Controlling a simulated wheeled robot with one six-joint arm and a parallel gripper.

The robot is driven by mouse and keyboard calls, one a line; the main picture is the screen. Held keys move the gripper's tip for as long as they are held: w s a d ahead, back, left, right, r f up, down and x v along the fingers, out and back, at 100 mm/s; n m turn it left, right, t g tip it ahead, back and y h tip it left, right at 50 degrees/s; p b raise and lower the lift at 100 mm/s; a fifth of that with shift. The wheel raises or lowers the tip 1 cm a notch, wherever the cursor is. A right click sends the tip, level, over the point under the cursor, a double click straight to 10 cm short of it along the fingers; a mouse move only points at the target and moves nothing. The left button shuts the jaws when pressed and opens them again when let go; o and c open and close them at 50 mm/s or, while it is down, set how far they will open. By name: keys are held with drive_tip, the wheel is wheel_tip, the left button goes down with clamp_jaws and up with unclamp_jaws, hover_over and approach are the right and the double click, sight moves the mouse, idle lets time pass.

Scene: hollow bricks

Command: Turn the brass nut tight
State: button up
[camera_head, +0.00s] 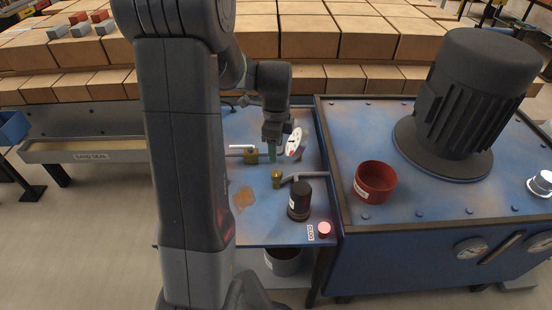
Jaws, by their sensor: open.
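Two small brass-coloured fittings show on the blue bench top: one (250,157) on a pale pipe, left of my gripper, and one (277,178) nearer, just below my gripper. I cannot tell which is the nut, or how tight it sits. My gripper (272,154) points down between them, with greenish fingertips. It is open, and I see nothing held in it. A white-faced gauge (294,142) stands tilted close to its right side. The gap between the fingertips and the fittings is too small to judge.
A black cylinder (299,201) on a pipe and a red button (324,229) are at the bench's near right. A blue machine (440,222) with a red bowl (375,182) and dark motor (474,95) stands right. Bricks (305,38) fill the back. My arm hides the bench's left part.

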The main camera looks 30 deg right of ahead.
sight(276, 173)
drive_tip(key=shift+r, duration=1.85)
drive_tip(key=shift+f, duration=0.1)
wheel_tip(276, 173, down, 14)
drive_tip(key=shift+r+b, duration=0.1)
drive_tip(key=shift+b, duration=0.6)
drive_tip(key=shift+r, duration=0.1)
